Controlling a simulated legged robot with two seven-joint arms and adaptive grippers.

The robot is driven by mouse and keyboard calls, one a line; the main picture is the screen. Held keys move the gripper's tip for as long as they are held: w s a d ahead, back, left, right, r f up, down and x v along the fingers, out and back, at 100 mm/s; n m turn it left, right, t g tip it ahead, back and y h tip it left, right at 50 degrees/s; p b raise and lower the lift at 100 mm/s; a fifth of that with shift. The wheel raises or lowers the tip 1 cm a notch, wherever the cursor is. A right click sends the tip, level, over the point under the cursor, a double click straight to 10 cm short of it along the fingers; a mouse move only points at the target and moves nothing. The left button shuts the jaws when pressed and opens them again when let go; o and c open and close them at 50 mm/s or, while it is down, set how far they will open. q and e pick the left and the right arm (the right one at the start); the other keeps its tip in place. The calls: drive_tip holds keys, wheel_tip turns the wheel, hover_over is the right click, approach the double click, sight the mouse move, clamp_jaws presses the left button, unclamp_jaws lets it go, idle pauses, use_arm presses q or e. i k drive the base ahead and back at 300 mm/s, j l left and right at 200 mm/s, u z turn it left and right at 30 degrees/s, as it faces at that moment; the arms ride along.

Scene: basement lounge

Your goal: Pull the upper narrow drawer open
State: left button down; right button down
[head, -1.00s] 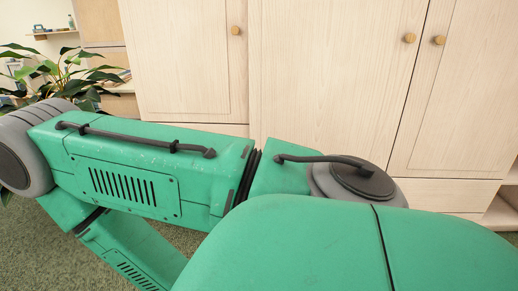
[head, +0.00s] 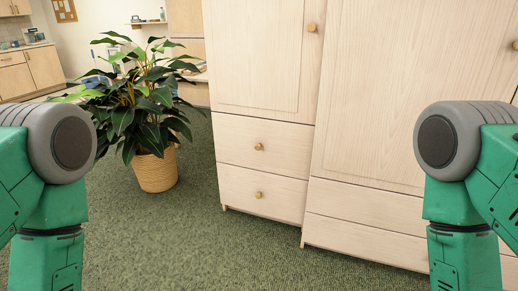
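The upper narrow drawer (head: 262,146) is in the left, narrower section of the pale wooden cabinet, just below a tall door. It looks shut and has a small round wooden knob (head: 258,146). The lower narrow drawer (head: 258,191) sits right under it, also shut, with its own knob. Green and grey arm links of mine show at the left and right edges. Neither gripper is in view, and nothing of mine touches the drawers.
A potted plant (head: 157,170) in a woven basket stands on the green carpet (head: 190,235) left of the cabinet. Wide lower drawers (head: 367,221) are at the right. Carpet in front of the narrow drawers is clear. A counter (head: 30,68) is far left.

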sight(284, 148)
drive_tip(key=i+j+u, duration=0.1)
drive_tip(key=i+j, duration=0.2)
drive_tip(key=i, duration=0.2)
drive_tip(key=i+j, duration=0.2)
drive_tip(key=i, duration=0.3)
drive_tip(key=i+j+u, duration=0.15)
drive_tip(key=i, duration=0.35)
drive_tip(key=i+j+u, duration=0.1)
drive_tip(key=i+j, duration=0.2)
drive_tip(key=i, duration=0.2)
